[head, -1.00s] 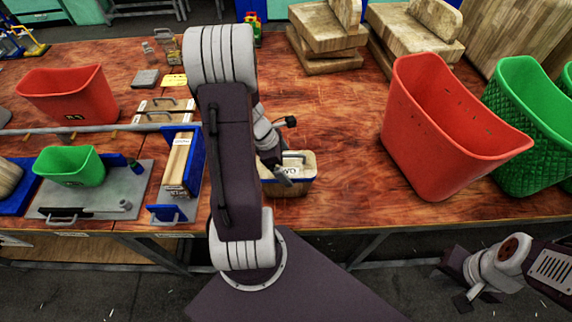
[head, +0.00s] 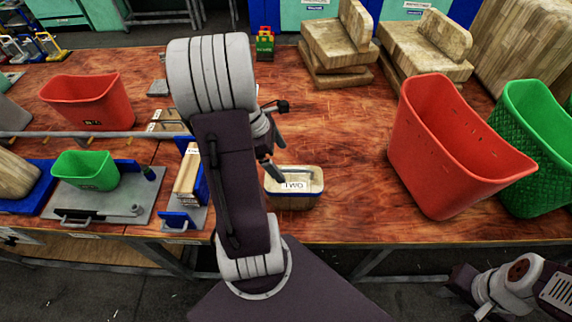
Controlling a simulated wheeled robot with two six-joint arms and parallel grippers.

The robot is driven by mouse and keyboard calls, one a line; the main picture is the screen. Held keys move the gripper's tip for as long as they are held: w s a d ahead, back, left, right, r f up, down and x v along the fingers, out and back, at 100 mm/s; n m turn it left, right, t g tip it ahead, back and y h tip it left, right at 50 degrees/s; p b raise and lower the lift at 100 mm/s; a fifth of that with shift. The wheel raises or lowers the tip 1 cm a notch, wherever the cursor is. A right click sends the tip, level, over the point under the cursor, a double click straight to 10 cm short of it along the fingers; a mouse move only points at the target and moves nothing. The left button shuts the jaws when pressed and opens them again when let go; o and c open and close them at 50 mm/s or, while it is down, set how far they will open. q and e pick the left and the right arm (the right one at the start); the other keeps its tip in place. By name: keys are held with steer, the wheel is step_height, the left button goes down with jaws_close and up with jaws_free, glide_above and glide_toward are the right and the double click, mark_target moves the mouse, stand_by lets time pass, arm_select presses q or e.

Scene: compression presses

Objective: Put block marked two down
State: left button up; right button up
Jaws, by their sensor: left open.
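My right gripper is not visible; only part of my right arm shows at the lower right.
A large red bin (head: 440,150) and a green basket (head: 535,150) stand to the right. A press with a small green bin (head: 86,170) and a red bin (head: 88,103) is at left. Wooden blocks (head: 338,45) are stacked at the back. Table between block and large red bin is clear.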

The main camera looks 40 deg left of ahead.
arm_select(q)
steer(key=shift+a+r, duration=0.1)
steer(key=shift+r, duration=0.1)
steer(key=d+m, duration=0.2)
steer(key=m, duration=0.1)
steer(key=d+f+m+g, duration=0.1)
steer(key=d+m, duration=0.2)
steer(key=d+m+y, duration=0.1)
steer(key=d+m, duration=0.2)
steer(key=m, duration=0.1)
steer(key=shift+f+g, duration=0.4)
steer(key=s+d+f+m+y, duration=0.1)
steer(key=d+m+y, duration=0.1)
steer(key=d+m, duration=0.6)
steer(key=m, duration=0.7)
steer(key=shift+s+d+f+m, duration=0.2)
steer(key=shift+s+d+m, duration=0.1)
steer(key=shift+d+m, duration=0.1)
steer(key=shift+d, duration=0.1)
